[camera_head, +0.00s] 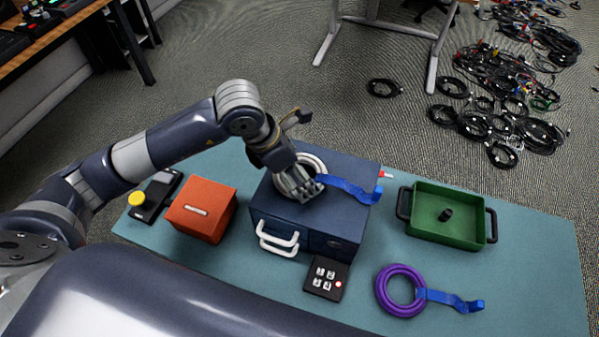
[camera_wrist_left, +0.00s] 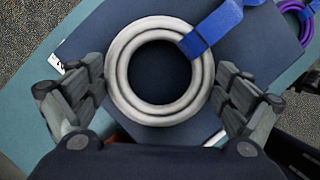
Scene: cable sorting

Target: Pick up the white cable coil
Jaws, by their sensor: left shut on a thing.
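The white cable coil (camera_head: 316,162) is at the top of the dark blue box (camera_head: 265,205), with a blue strap (camera_head: 345,187) trailing to the right. My left gripper (camera_head: 301,186) is over the coil and shut on it. In the left wrist view the coil (camera_wrist_left: 117,70) lies between the two fingers of the gripper (camera_wrist_left: 160,78), one on each side, and its strap (camera_wrist_left: 213,25) runs to the upper right. Whether the coil rests on the box or is slightly lifted cannot be told. My right gripper is not in view.
A red box (camera_head: 202,210) stands left of the blue box, with a yellow-knobbed device (camera_head: 155,197) beyond it. A green tray (camera_head: 450,197) is at the right. A purple coil (camera_head: 384,291) and a black keypad (camera_head: 326,278) lie in front. Black cables (camera_head: 500,90) litter the floor.

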